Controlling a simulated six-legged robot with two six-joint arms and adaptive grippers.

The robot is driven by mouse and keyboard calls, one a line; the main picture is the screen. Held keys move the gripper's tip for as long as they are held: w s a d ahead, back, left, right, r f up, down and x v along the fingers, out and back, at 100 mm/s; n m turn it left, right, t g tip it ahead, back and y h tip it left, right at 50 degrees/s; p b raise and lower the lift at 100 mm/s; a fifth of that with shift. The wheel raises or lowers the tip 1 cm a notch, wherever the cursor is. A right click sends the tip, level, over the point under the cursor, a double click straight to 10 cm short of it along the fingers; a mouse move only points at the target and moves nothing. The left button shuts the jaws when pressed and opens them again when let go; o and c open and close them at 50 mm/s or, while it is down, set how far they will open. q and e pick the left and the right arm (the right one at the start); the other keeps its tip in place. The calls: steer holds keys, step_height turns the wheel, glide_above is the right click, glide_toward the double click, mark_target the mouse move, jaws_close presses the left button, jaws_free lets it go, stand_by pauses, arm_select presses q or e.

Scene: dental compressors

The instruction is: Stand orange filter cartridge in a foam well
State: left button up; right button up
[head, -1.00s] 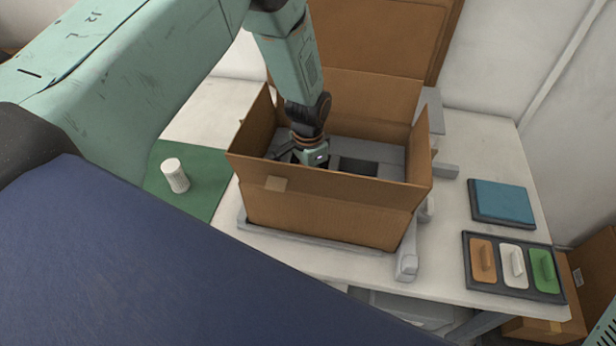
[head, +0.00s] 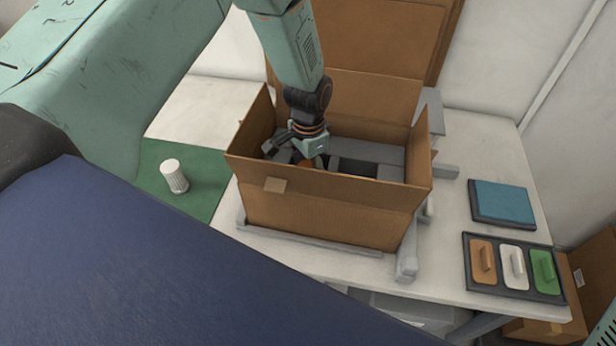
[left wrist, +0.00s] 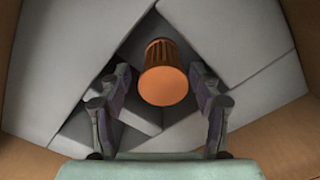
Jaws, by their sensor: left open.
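The orange filter cartridge (left wrist: 165,76) shows its round end and part of its ribbed side in the left wrist view, over a dark gap among grey foam blocks (left wrist: 225,38). I cannot tell how deep it sits or whether it is fully upright. In the head view only a small orange patch of it (head: 306,163) shows inside the cardboard box (head: 320,212). My left gripper (left wrist: 160,82) is open inside the box, its fingers on either side of the cartridge with visible gaps. My right gripper is out of view.
A white ribbed cartridge (head: 174,177) stands on a green mat (head: 205,200) left of the box. A blue pad (head: 502,203) and a dark tray (head: 513,290) with orange, white and green pieces lie on the right. The box walls and raised flaps surround my gripper.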

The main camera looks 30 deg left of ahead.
arm_select(q)
step_height(320, 180, up, 8)
steer(key=shift+f, duration=0.1)
steer(key=shift+s+r, duration=0.1)
steer(key=shift+r, duration=0.45)
steer(key=shift+a+f, duration=0.1)
